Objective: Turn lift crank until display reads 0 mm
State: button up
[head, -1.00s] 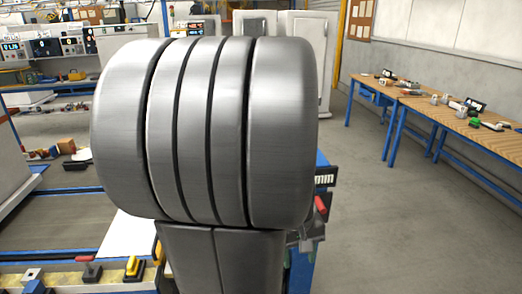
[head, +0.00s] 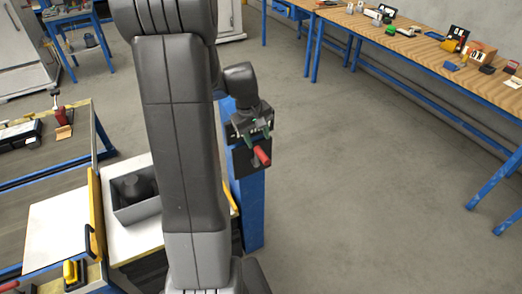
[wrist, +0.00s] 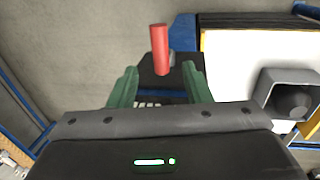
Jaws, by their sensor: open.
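The lift crank's red handle (head: 262,156) sticks out from a dark plate (head: 243,160) on a blue post (head: 250,210) in the head view. In the wrist view the red handle (wrist: 159,50) stands ahead of the fingertips and roughly between their lines. My gripper (head: 256,137) is just above the handle in the head view. In the wrist view its green fingers (wrist: 160,75) are spread apart with nothing held between them. The display is not readable in either current view.
A grey bin (head: 122,212) with a dark round part inside stands left of the post, on a white surface. A yellow-edged white panel (head: 58,225) is further left. Open floor (head: 350,170) lies right of the post. A wooden bench (head: 400,42) runs along the right wall.

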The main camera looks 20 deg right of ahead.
aim_at(262, 154)
jog(key=f, duration=0.2)
jog(key=d+f, duration=0.1)
jog(key=f, duration=0.4)
jog(key=shift+d+f+p, duration=0.25)
jog(key=shift+f+p, duration=0.05)
jog(key=shift+f, duration=0.1)
grip_shut()
